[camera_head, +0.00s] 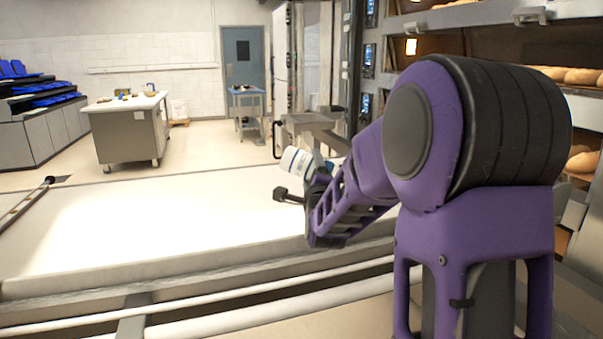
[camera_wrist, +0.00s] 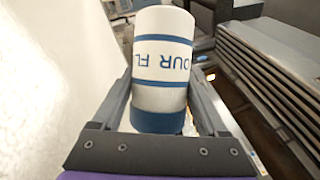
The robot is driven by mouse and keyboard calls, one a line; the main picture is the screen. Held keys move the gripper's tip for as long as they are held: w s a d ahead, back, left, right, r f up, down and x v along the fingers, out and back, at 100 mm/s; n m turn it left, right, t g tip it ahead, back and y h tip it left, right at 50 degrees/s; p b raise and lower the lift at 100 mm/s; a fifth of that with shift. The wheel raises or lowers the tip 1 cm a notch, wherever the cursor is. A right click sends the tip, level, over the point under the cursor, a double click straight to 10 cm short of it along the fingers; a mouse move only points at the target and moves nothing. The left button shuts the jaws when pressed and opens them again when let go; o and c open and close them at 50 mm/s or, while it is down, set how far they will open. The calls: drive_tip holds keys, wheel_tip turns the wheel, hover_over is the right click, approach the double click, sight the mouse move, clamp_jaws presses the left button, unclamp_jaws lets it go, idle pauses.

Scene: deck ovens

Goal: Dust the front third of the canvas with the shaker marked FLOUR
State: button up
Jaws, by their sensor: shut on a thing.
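A white shaker (camera_head: 297,160) with blue bands is held in my gripper (camera_head: 306,187). In the wrist view the shaker (camera_wrist: 160,65) fills the space between both fingers (camera_wrist: 162,95), and part of the word FLOUR reads upside down on its label. In the head view the shaker is tilted over toward the left, above the right part of the pale canvas (camera_head: 150,225). The canvas also shows along the left of the wrist view (camera_wrist: 45,90). Its surface is bright, and I cannot tell whether flour lies on it. The shaker's far end is hidden from the wrist camera.
A long-handled tool (camera_head: 27,202) lies at the canvas's left edge. Metal rails (camera_head: 200,309) run along the near side. Deck ovens with loaves (camera_head: 583,76) stand at the right. A worktable (camera_head: 127,130) and blue racks (camera_head: 40,94) stand behind.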

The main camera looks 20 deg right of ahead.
drive_tip(key=s+d+p, duration=0.1)
drive_tip(key=s+d, duration=0.3)
drive_tip(key=d, duration=0.3)
drive_tip(key=w+a, duration=0.9)
drive_tip(key=a, duration=0.3)
drive_tip(key=w+a, duration=1)
drive_tip(key=a, duration=0.2)
drive_tip(key=s+d+r+n+g+h+p, duration=0.1)
drive_tip(key=s+d+r+n+g+p, duration=0.2)
drive_tip(key=n, duration=0.5)
drive_tip(key=s+d+r+n+g+h+p, duration=0.2)
drive_tip(key=s+d+r+n+g+p, duration=0.1)
drive_tip(key=d+n+p, duration=0.4)
drive_tip(key=shift+s+d+r+n+g, duration=0.25)
drive_tip(key=shift+s+r+n+g, duration=0.15)
drive_tip(key=shift+r+n+g, duration=0.55)
idle(1.5)
drive_tip(key=shift+f+t, duration=0.15)
drive_tip(key=shift+t, duration=0.1)
idle(0.4)
